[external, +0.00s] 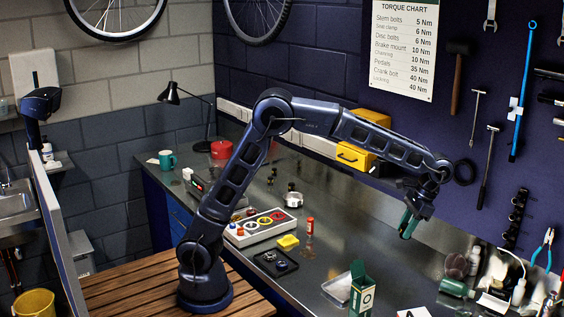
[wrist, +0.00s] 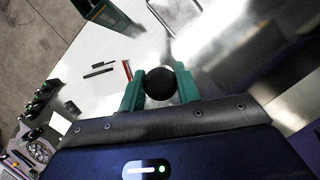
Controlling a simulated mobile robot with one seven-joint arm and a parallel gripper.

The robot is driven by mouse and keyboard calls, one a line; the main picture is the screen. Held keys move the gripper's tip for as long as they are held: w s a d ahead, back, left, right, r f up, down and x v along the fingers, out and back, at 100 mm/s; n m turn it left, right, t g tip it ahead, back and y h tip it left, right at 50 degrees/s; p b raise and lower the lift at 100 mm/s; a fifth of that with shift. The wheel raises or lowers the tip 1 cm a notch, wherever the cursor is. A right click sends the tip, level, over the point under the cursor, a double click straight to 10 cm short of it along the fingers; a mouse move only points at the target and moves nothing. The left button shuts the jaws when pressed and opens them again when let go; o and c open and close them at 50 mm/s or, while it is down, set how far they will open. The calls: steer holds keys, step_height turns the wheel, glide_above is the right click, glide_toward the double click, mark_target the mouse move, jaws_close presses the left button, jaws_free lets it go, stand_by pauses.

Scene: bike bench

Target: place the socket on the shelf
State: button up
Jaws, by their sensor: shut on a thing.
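My gripper (external: 406,224) hangs above the right part of the metal bench, its green fingers pointing down. In the wrist view my gripper (wrist: 160,88) is shut on a round black thing, which looks like the socket (wrist: 160,83). The socket sits between the two green fingertips, seen end-on. In the external view the fingers hide it. A narrow pale ledge (external: 237,112) runs along the wall behind the bench, and a small shelf (external: 62,166) with bottles is on the left wall. I cannot tell which is the task's shelf.
A green box (external: 361,291) and a clear tray (external: 338,289) are at the front. A green bottle (external: 456,288) lies at right. Black pieces (external: 516,215) hang in a column on the wall. Bench below my gripper looks clear.

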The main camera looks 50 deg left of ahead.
steer(key=s+d+m, duration=0.2)
steer(key=s+d, duration=0.1)
steer(key=d, duration=0.1)
steer(key=w+a+r+n+t+h, duration=0.2)
steer(key=w+a+r+n, duration=0.3)
steer(key=w+a+n, duration=0.3)
steer(key=w+a+r+n+t+h, duration=0.1)
steer(key=w+a+r+n+h, duration=0.4)
steer(key=w+n, duration=0.55)
steer(key=w+a+r+n+t, duration=0.2)
steer(key=w+a+r+n, duration=0.2)
steer(key=w+a+n, duration=0.5)
steer(key=shift+n, duration=0.35)
steer(key=shift+d+f, duration=0.2)
steer(key=shift+f, duration=1.35)
steer(key=shift+d+f, duration=0.25)
steer(key=shift+f, duration=1.35)
steer(key=shift+d+f, duration=0.2)
steer(key=shift+f, duration=1.35)
steer(key=shift+f, duration=0.1)
steer(key=o, duration=1.1)
steer(key=shift+c, duration=0.2)
